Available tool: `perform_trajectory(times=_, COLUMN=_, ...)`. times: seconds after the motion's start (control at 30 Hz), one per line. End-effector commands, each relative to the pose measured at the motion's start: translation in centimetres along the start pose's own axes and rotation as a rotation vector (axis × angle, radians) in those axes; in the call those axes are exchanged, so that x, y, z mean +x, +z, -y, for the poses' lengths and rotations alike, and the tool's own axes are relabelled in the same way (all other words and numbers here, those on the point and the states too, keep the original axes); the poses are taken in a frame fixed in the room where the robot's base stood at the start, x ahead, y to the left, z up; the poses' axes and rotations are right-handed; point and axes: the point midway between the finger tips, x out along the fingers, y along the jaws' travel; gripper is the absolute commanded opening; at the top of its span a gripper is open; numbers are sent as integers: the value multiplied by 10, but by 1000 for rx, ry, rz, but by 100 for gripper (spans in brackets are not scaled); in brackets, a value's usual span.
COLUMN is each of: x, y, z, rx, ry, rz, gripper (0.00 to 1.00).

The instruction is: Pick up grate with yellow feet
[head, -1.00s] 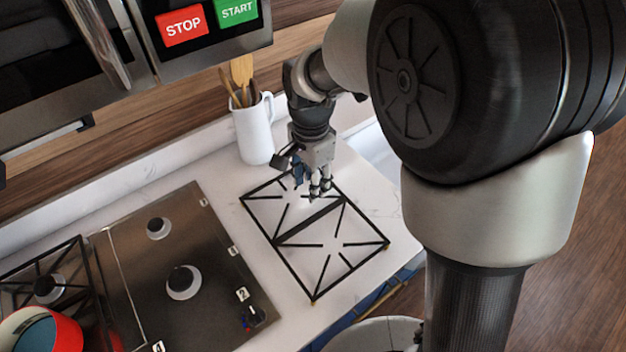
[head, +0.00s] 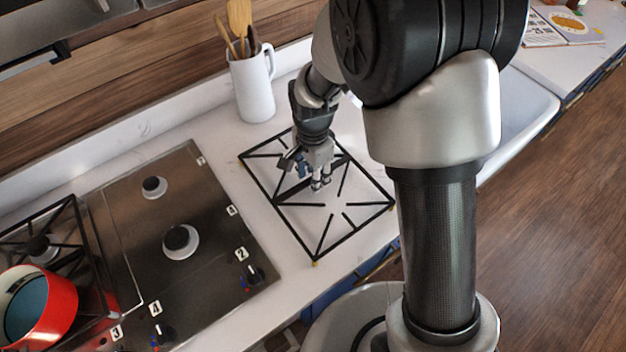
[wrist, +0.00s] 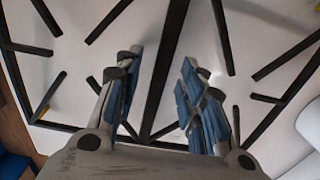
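The grate with yellow feet (head: 279,209) is a black rectangular frame with a middle bar and short inward prongs. It lies flat on the white counter, right of the cooktop. Small yellow feet show at its corners, one at the front corner (head: 315,263). My gripper (head: 320,184) points down over the middle of the grate. In the wrist view my gripper (wrist: 158,82) is open, its blue-padded fingers apart. The grate's middle bar (wrist: 165,62) runs through the gap between them. I cannot tell how far the fingertips are above the counter.
The cooktop (head: 200,225) with bare burners and numbered knobs is left of the grate. A red pot (head: 62,305) stands on another grate (head: 85,240) at far left. A white jug (head: 254,90) of wooden utensils stands behind the grate. Free counter around the grate is narrow.

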Motion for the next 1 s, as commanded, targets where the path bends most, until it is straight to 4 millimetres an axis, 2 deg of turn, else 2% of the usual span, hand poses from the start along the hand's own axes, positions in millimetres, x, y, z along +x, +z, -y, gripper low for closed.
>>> perform_trajectory(times=0.03, x=10, y=0, z=-1, rx=0, ry=3, rz=1, gripper=37)
perform_trajectory(times=0.1, x=15, y=0, z=0, rx=0, ry=1, rz=0, gripper=37)
perform_trajectory(times=0.3, x=15, y=0, z=0, rx=0, ry=0, rz=0, gripper=37)
perform_trajectory(times=0.87, x=14, y=0, z=0, rx=0, ry=0, rz=0, gripper=0)
perform_trajectory(times=1.0, x=14, y=0, z=0, rx=0, ry=0, rz=0, gripper=0)
